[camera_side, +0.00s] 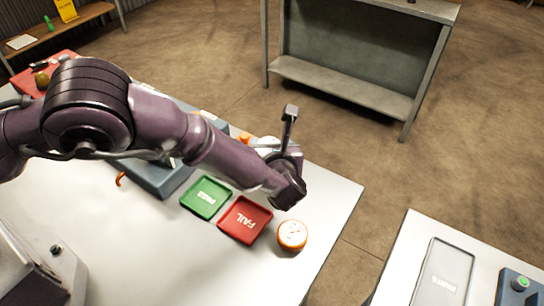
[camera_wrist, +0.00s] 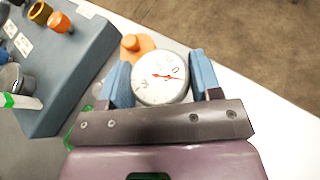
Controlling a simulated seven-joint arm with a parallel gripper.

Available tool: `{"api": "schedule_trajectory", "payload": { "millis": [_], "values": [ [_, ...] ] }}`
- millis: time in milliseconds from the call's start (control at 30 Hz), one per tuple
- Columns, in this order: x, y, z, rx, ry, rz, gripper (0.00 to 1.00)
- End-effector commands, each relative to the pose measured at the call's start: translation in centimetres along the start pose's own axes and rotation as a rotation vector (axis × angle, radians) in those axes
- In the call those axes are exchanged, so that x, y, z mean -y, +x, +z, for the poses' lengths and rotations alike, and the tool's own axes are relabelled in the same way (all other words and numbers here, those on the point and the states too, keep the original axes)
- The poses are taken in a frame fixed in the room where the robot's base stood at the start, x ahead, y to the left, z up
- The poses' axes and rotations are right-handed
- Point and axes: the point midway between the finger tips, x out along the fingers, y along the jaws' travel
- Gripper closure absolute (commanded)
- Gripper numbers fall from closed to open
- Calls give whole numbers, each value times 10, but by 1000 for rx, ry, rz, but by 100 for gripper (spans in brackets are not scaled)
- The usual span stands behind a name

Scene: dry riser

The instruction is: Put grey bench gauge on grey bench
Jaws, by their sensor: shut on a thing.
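My gripper (camera_wrist: 160,78) is shut on a round gauge (camera_wrist: 158,85) in the wrist view. The gauge has a white dial with a red needle and a pale rim, and sits between two blue fingertips. In the side view my gripper (camera_side: 275,150) is over the back edge of the white table, and my wrist hides most of it. A small white part there (camera_side: 267,143) appears to be the held gauge. A grey metal bench (camera_side: 350,84) with a lower shelf stands on the floor behind the table, apart from the gripper.
The white table (camera_side: 150,250) holds a green tray (camera_side: 205,198), a red FAIL tray (camera_side: 243,222), an orange-rimmed round gauge (camera_side: 292,235) and a blue-grey box (camera_side: 160,178). Another table (camera_side: 400,260) is at lower right. Bare floor lies between table and bench.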

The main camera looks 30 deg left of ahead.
Motion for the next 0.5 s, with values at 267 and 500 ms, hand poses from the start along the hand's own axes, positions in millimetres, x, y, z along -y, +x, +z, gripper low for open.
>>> {"api": "schedule_trajectory", "payload": {
  "millis": [267,500],
  "values": [
    [8,13,-24,0,2,1,72],
    [9,16,-32,1,-2,0,72]
  ]
}}
